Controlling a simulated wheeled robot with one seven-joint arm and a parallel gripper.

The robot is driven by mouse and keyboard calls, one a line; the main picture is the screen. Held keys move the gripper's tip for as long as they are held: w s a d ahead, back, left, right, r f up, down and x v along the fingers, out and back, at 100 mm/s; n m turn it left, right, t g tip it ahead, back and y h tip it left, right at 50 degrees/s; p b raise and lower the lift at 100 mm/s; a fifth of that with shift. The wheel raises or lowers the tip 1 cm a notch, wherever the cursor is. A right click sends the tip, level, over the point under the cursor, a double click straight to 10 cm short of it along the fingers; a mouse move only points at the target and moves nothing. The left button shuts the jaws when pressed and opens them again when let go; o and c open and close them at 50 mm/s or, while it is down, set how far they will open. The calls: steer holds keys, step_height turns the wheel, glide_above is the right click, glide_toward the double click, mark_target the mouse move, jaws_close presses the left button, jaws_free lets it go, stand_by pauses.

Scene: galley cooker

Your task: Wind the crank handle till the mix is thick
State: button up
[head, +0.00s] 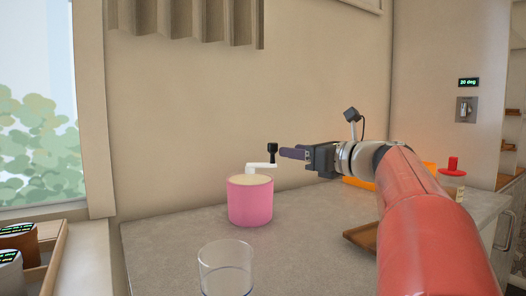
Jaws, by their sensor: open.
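A pink tub (250,203) with a pale top stands on the grey counter. A white crank arm (262,166) lies across its top, with a black upright knob (272,149) at its right end. My gripper (282,153) comes in from the right at about the knob's height. It is open, and its purple fingers point left with their tips close to the knob. I cannot tell from this view whether the fingers touch the knob or stand around it. The mix inside the tub is hidden.
A clear glass (226,268) stands at the counter's front. A brown tray (362,237) lies partly behind my arm. An orange object (358,183) and a red-topped jar (453,180) are farther right. Labelled jars (18,243) sit at far left. The counter (165,235) is clear left of the tub.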

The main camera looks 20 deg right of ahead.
mark_target(276, 148)
steer(key=p+x, duration=0.1)
steer(key=x, duration=0.6)
steer(key=shift+w+a, duration=0.2)
steer(key=shift+w, duration=0.1)
steer(key=shift+c, duration=0.2)
jaws_close()
steer(key=shift+s+a, duration=0.1)
steer(key=m+h, duration=0.1)
steer(key=s+m+t+h, duration=0.1)
steer(key=h, duration=0.1)
steer(key=a+m+h, duration=0.1)
steer(key=shift+s+h+b, duration=0.2)
steer(key=shift+h+b, duration=0.15)
steer(key=shift+h, duration=0.05)
steer(key=shift+s+a+m+h+p, duration=0.15)
steer(key=shift+s+m+h, duration=0.1)
steer(key=shift+m+h, duration=0.8)
steer(key=shift+s+a+m+h+p, duration=0.2)
steer(key=shift+m+h, duration=0.4)
steer(key=shift+h, duration=0.8)
steer(key=shift+s+a+m+h+p, duration=0.15)
steer(key=shift+s+m+h, duration=0.15)
steer(key=shift+m+h, duration=0.75)
steer(key=shift+s+a+m+g+h, duration=0.1)
steer(key=shift+a+m+g+h, duration=0.3)
steer(key=shift+h, duration=0.5)
steer(key=shift+s+a+m+g+h, duration=0.1)
steer(key=shift+a+m+g+h, duration=0.1)
steer(key=shift+m+h, duration=0.5)
